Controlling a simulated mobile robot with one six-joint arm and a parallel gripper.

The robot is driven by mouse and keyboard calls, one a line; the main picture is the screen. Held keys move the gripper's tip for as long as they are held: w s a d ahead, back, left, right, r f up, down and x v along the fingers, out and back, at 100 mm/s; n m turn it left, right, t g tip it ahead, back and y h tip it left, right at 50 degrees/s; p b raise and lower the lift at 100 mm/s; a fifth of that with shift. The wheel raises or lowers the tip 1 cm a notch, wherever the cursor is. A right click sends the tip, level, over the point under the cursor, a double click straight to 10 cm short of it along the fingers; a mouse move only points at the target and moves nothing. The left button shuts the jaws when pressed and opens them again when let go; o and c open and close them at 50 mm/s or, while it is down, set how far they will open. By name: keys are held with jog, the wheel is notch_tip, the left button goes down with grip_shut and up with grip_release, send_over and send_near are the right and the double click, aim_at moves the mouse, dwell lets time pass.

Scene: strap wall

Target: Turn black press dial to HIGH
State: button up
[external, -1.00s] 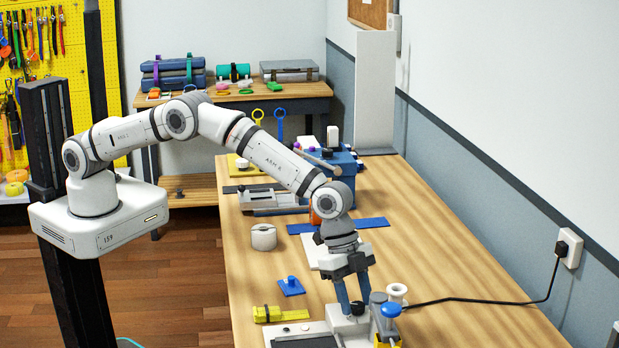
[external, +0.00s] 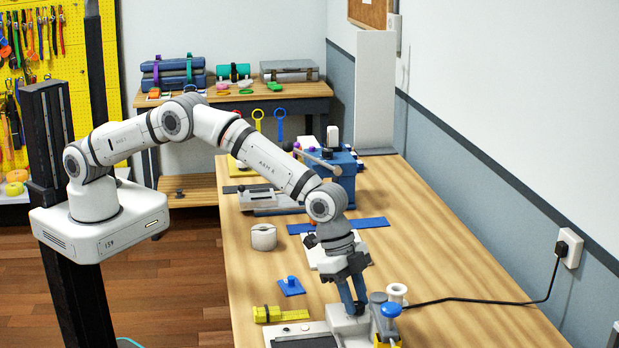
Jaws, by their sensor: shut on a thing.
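The press (external: 345,328) is a grey and white machine at the near end of the wooden bench, with a blue round knob (external: 390,310) on its right side. My gripper (external: 354,308) points down over the press, with its blue fingers closed around the small black dial on top. The fingers cover most of the dial, and its markings, including HIGH, are too small to read from here.
A white spool (external: 397,292) stands just behind the blue knob. A black cord (external: 480,301) runs from the press area to the wall socket. A yellow clamp (external: 280,314) and a small blue plate (external: 291,287) lie to the left. The bench right of the press is clear.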

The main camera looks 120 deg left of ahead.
jog(key=n+y+b, duration=0.1)
jog(key=n, duration=0.1)
jog(key=n+b, duration=0.2)
jog(key=shift+d+f+n+y, duration=0.2)
jog(key=shift+n+y, duration=0.1)
jog(key=shift+y, duration=0.1)
jog(key=n+b, duration=0.1)
jog(key=n+y, duration=0.1)
jog(key=n, duration=0.1)
jog(key=shift+w+d+r+n+g+b, duration=0.15)
jog(key=shift+n+g+b, duration=0.15)
jog(key=shift+b, duration=0.05)
jog(key=n+g+y, duration=0.1)
jog(key=n, duration=0.2)
jog(key=shift+r+p, duration=0.2)
jog(key=shift+p, duration=0.2)
jog(key=shift+w+d+n+g+y+p, duration=0.1)
jog(key=shift+n+g+y+p, duration=0.15)
jog(key=shift+n+p, duration=0.5)
jog(key=shift+w+n+g+y+p, duration=0.1)
jog(key=shift+n+g+y+p, duration=0.25)
jog(key=shift+n, duration=0.6)
jog(key=shift+f, duration=0.1)
jog(key=o, duration=1)
jog(key=shift+s, duration=0.1)
